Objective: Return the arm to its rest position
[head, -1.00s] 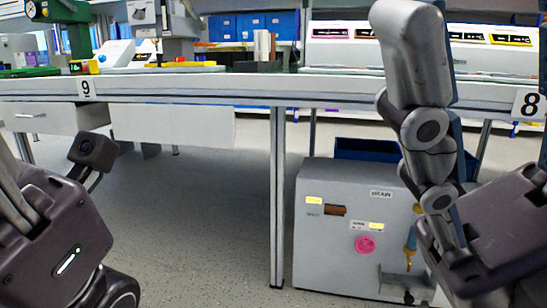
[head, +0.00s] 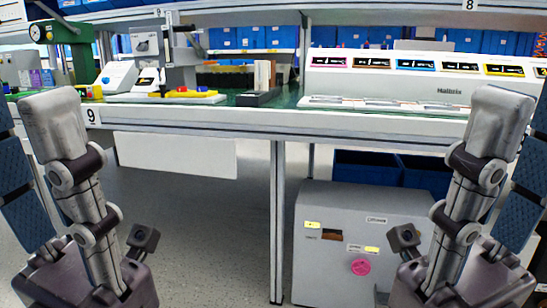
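My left gripper (head: 27,112) stands at the left edge, fingers pointing up. Its grey jointed finger and blue textured pad are apart, with nothing seen between them. My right gripper (head: 522,115) stands at the right edge in a near mirror pose, also open and empty. Each has a dark body at the bottom and a small black camera on its inner side. Both grippers overlap the workbench (head: 340,124) in the picture. The right one hides part of a grey cabinet (head: 330,275) under the bench. I cannot make out a rotary switch.
A long white device (head: 420,85) with several coloured displays stands on the bench. A green machine (head: 80,62) and a grey one (head: 150,50) stand at the left. A bench leg (head: 278,220) rises mid-picture, with open floor (head: 205,240) to its left.

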